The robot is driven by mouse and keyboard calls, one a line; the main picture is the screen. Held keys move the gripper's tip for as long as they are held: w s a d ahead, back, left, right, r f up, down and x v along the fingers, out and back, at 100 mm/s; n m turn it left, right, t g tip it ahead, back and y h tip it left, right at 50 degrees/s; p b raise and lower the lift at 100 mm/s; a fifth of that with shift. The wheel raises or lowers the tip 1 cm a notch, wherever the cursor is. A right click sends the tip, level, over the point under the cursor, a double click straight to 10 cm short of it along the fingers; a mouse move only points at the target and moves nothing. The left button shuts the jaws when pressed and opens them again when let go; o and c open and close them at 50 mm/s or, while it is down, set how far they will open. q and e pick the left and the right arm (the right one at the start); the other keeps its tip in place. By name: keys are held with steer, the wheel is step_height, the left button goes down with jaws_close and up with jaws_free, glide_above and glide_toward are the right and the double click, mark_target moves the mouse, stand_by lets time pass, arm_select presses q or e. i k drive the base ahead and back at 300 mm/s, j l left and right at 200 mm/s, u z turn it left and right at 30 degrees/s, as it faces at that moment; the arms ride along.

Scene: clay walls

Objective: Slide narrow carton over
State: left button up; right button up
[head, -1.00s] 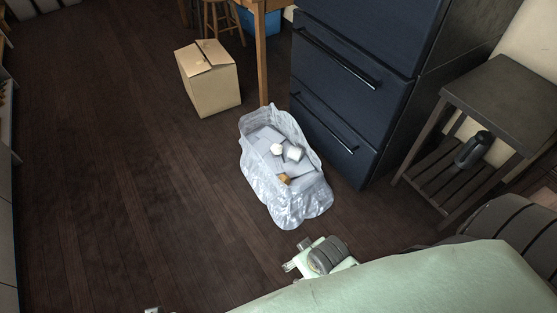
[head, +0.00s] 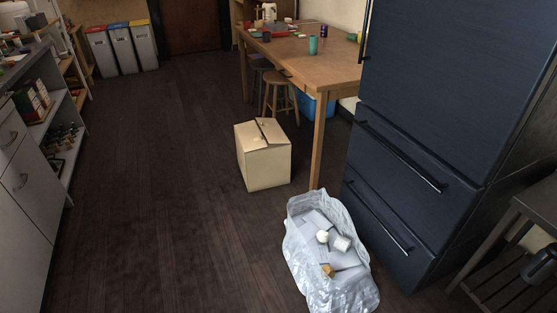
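A cardboard carton (head: 264,160) stands upright on the dark wood floor in the middle of the head view, left of the wooden table's near leg. Its top flaps look nearly closed, with a small gap along the seam. It is the only carton I can make out clearly, and I cannot tell if it is the narrow one. Neither of my grippers is in the head view now, and nothing touches the carton.
A translucent plastic bag (head: 330,262) with white items stands on the floor nearer me. A dark blue fridge (head: 440,110) and a wooden table (head: 310,62) are at right. Stools (head: 280,95) stand by the table. Shelves and counters (head: 25,175) line the left. The left floor is clear.

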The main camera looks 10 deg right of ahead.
mark_target(266, 169)
steer(key=i+j+z, duration=0.3)
steer(key=i+j, duration=0.15)
steer(key=j, duration=0.2)
steer(key=i+j+z, duration=0.15)
steer(key=j, duration=0.2)
steer(key=i+j+z, duration=0.15)
steer(key=i+j, duration=0.1)
steer(key=j, duration=0.1)
